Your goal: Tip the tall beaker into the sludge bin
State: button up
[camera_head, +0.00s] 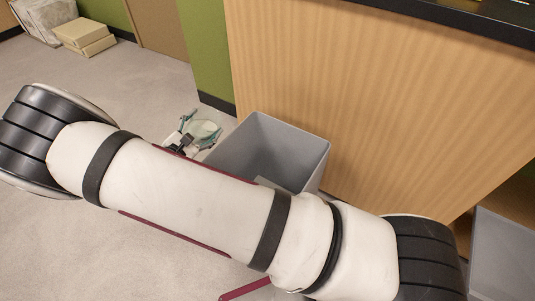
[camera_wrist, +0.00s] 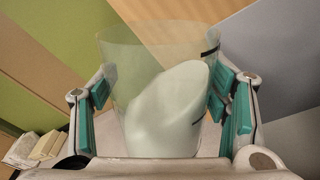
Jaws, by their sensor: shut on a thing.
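The tall beaker (camera_wrist: 130,62) is clear and stands between the teal pads of my gripper (camera_wrist: 168,95) in the wrist view. My gripper is shut on it. A pale green-white mass shows inside, its upper edge slanted higher to the right. In the head view the beaker (camera_head: 208,128) is small and partly hidden behind my arm, just left of the sludge bin. The sludge bin (camera_head: 298,147) is a grey open box against the wooden counter. My arm covers its front and part of its inside.
The wood-panelled counter (camera_head: 390,110) rises right behind the bin. Another grey bin (camera_head: 503,255) is at the lower right. Pale boxes (camera_head: 85,35) lie on the floor at the far left. The carpet (camera_head: 135,85) left of the beaker is clear.

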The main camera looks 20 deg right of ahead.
jog(key=shift+f, duration=0.1)
jog(key=shift+f+m+b, duration=0.45)
jog(key=shift+m+b, duration=0.2)
jog(key=shift+m, duration=0.05)
jog(key=shift+f, duration=0.1)
jog(key=shift+f+m+b, duration=0.15)
jog(key=shift+m+b, duration=0.45)
jog(key=shift+s+d+m+y+b, duration=0.15)
jog(key=shift+d+m+y+b, duration=0.2)
jog(key=shift+m, duration=0.35)
